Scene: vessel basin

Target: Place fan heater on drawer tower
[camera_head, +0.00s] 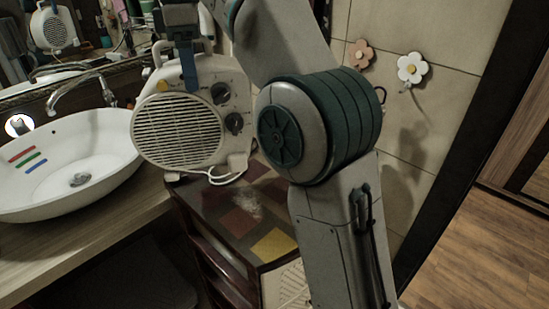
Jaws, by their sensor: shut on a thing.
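The fan heater (180,128) is cream-white, with a round front grille, dark knobs and a handle on top. My gripper (188,78) comes down from the top of the picture and is shut on the heater near its upper edge. The heater is upright, in front of the mirror side and over the back part of the drawer tower. The drawer tower (228,222) is dark reddish-brown with a patchwork top of coloured squares. The heater's foot and cord appear at the tower top's back edge; I cannot tell whether they touch it.
A white vessel basin (62,160) with coloured stripes stands on a wooden counter (70,248) at the left, beside a chrome faucet (82,88). A mirror runs behind. Flower hooks (411,68) are on the tiled wall. Wooden floor is open at the right.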

